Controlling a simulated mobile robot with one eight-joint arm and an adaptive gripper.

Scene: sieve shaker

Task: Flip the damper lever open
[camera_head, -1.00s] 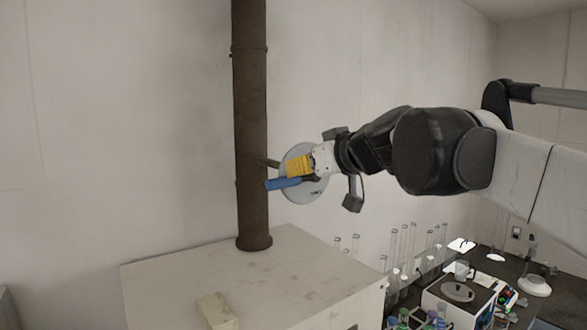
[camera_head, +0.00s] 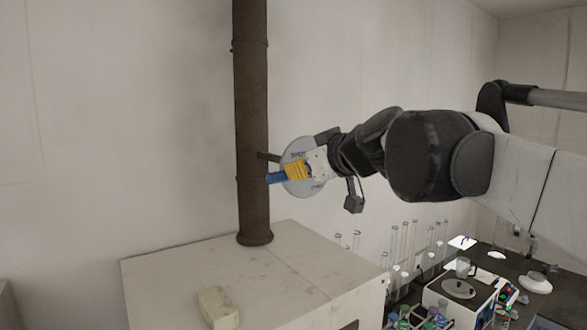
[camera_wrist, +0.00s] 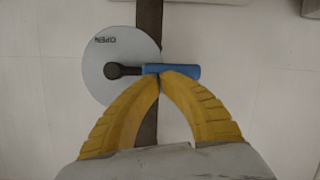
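The damper lever has a blue handle (camera_head: 276,178) and a dark pivot arm. In the wrist view the blue handle (camera_wrist: 180,70) lies about level, to the right of its dark round hub (camera_wrist: 113,70). A pale round plate (camera_wrist: 103,49) behind it carries the word OPEN at its upper edge; the plate (camera_head: 302,189) is partly hidden by my gripper in the head view. My gripper (camera_head: 289,173) has yellow fingers. In the wrist view its fingertips (camera_wrist: 160,76) are together at the handle's lower edge, seemingly touching it, not around it.
A brown vertical pipe (camera_head: 252,120) stands on a pale cabinet (camera_head: 270,270). A light block (camera_head: 218,308) lies on the cabinet top. At lower right, a dark bench holds glassware and a shaker (camera_head: 459,290). The wall behind is bare.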

